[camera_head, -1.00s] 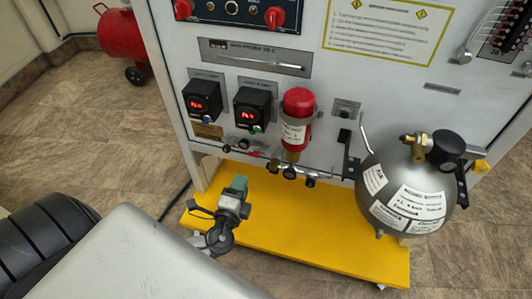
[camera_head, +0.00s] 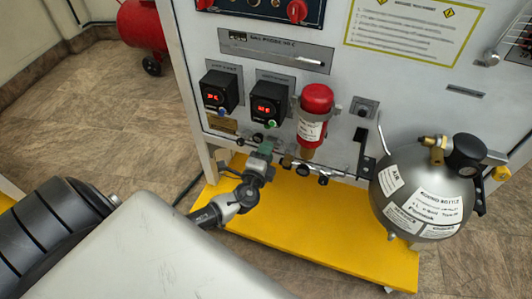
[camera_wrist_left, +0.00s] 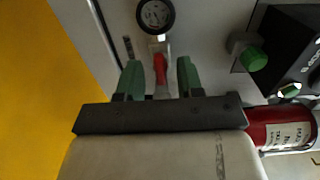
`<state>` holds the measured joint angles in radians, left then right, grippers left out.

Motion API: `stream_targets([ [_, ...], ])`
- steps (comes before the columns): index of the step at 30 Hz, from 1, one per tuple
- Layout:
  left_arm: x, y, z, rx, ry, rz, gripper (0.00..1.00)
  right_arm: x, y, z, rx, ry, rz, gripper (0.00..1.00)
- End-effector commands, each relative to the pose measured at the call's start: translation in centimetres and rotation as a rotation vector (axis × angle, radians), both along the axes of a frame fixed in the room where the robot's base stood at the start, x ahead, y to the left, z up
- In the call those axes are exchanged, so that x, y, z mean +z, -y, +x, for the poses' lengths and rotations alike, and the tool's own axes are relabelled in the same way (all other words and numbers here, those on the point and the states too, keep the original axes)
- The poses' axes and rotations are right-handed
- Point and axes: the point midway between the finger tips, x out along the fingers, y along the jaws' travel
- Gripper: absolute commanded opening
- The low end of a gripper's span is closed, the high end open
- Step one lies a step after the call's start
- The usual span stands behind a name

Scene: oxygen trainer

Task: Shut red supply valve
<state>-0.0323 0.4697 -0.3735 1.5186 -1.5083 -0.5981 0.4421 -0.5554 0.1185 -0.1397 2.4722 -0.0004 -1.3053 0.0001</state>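The red supply valve shows in the left wrist view as a small red handle (camera_wrist_left: 160,66) below a round pressure gauge (camera_wrist_left: 155,16). My left gripper (camera_wrist_left: 159,76) is open, its two green fingers apart, with the red handle showing in the gap between them. I cannot tell whether either finger touches it. In the head view my left gripper (camera_head: 262,152) is at the lower part of the trainer panel, left of the red cylinder (camera_head: 317,100), and hides the valve. My right gripper is not in view.
A row of small fittings (camera_head: 305,170) runs along the panel's lower edge. Two black display boxes (camera_head: 268,103) sit above the gripper. A grey bottle (camera_head: 425,185) stands at the right. The yellow base (camera_head: 310,225) lies below. A green knob (camera_wrist_left: 254,58) is right of the fingers.

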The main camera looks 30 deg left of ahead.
Motion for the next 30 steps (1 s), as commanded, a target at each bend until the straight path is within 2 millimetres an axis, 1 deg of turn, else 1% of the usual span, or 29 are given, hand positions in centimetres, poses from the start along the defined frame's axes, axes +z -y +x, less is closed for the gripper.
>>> stream_targets([
  [1, 0.00, 0.01, -0.02, 0.000, 0.000, 0.000, 0.30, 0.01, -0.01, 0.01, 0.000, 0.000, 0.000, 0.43],
  [6, 0.00, 0.02, -0.03, 0.000, 0.000, 0.000, 0.04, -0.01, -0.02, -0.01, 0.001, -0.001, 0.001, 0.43],
  [7, -0.01, 0.02, -0.03, 0.000, 0.000, 0.000, 0.00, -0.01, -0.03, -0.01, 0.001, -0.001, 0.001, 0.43],
  [14, -0.02, 0.03, -0.04, 0.000, -0.001, 0.006, 0.00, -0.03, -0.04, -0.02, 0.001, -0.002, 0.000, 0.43],
  [20, -0.04, 0.03, -0.05, -0.001, -0.014, 0.056, 0.00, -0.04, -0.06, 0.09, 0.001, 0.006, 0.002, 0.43],
  [26, -0.05, 0.06, -0.06, -0.002, -0.043, 0.179, 0.00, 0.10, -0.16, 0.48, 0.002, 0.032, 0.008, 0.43],
  [30, -0.04, 0.06, -0.06, -0.002, -0.072, 0.298, 0.00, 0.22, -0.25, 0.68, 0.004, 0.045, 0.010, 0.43],
])
